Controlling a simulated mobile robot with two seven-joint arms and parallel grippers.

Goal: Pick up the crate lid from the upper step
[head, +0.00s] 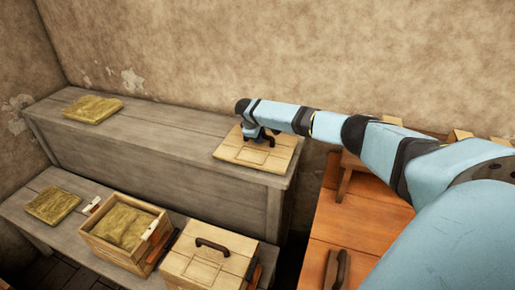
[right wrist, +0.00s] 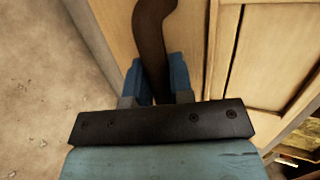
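The crate lid (head: 270,157) is a pale wooden board with a dark handle, flat at the right end of the grey upper step (head: 155,130). My right gripper (head: 262,138) reaches it from the right and is at the handle. In the right wrist view, its two blue fingers (right wrist: 158,82) stand on either side of the dark handle (right wrist: 153,35), close against it, and look shut on it. The lid's pale boards (right wrist: 190,45) show there too. I cannot tell whether the lid touches the step. My left gripper is not in view.
On the lower step stand an open crate (head: 108,250) with straw-coloured filling and a closed crate (head: 205,268) with a dark handle. Straw-coloured pads lie on the upper step (head: 93,109) and lower step (head: 52,205). An orange wooden bench (head: 345,228) stands right. The upper step's middle is clear.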

